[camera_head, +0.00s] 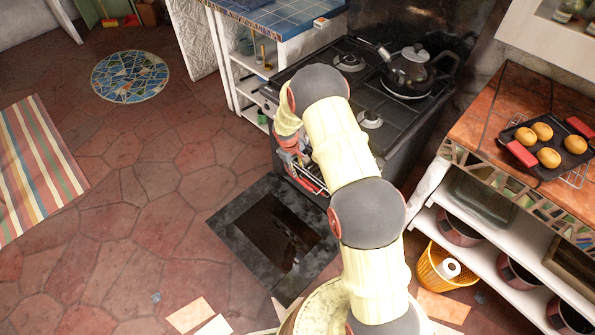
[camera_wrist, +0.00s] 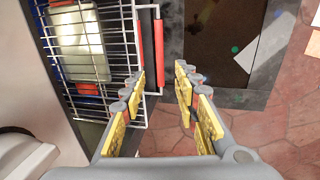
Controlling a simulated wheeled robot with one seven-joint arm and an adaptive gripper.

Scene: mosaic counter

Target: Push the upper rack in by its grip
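The upper rack (camera_wrist: 112,28) is a white wire rack at the left of the wrist view. Its red grip (camera_wrist: 159,50) stands out on the rack's front edge. My gripper (camera_wrist: 160,78) has yellow-padded fingers spread apart. In the picture the grip's near end lies between the fingertips, with a gap to the right finger; contact on the left cannot be told. In the head view my gripper (camera_head: 291,152) is at the front of the dark oven (camera_head: 392,142), and my arm hides much of the opening. Part of a rack (camera_head: 309,180) shows there.
The oven door (camera_head: 232,222) hangs open and flat, low in front of the oven. A pale dish (camera_wrist: 76,38) shows among the wires. A kettle (camera_head: 412,70) stands on the stove. Right are shelves (camera_head: 490,242) and a yellow basket (camera_head: 432,275).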

